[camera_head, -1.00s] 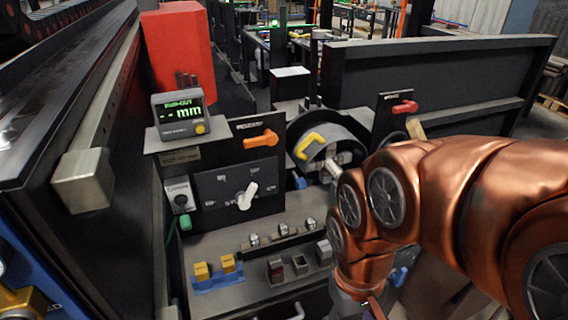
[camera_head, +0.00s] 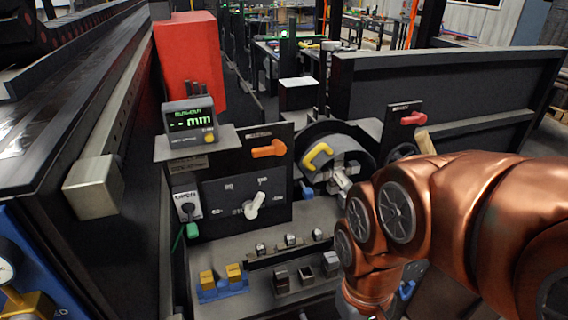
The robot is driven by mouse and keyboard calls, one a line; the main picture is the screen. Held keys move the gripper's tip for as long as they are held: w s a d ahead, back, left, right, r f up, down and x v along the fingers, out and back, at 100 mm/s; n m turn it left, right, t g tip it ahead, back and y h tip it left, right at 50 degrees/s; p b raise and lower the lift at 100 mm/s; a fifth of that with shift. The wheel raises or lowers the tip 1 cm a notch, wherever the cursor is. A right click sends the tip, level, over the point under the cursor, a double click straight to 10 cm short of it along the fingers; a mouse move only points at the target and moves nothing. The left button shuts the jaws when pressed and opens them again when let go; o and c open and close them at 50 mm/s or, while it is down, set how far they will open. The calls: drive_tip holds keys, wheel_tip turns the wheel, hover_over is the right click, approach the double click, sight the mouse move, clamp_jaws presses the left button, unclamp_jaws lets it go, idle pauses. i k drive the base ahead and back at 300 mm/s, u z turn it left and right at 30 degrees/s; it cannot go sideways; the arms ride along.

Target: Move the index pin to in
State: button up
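No part is clearly labelled as the index pin, so I cannot tell for sure which one it is. A small blue knob (camera_head: 306,190) sits at the lower left of the round dark drum (camera_head: 365,150), which carries a yellow handle (camera_head: 317,155). Another blue part (camera_head: 407,290) shows low behind my arm. My copper arm comes in from the right and bends down in front of the bench. Its wrist reaches the bottom edge, and my gripper's fingers are out of the frame. My arm hides the area right of and below the drum.
A panel holds an orange lever (camera_head: 269,149) and a white rotary knob (camera_head: 254,205). A display (camera_head: 190,121) reads "-- mm". A red lever (camera_head: 412,118) is right of the drum. Yellow blocks in a blue holder (camera_head: 222,288) and metal blocks (camera_head: 305,275) sit on the lower shelf.

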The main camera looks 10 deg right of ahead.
sight(308, 193)
drive_tip(key=z, duration=0.2)
drive_tip(key=k, duration=0.7)
drive_tip(key=u, duration=1)
drive_tip(key=i, duration=0.5)
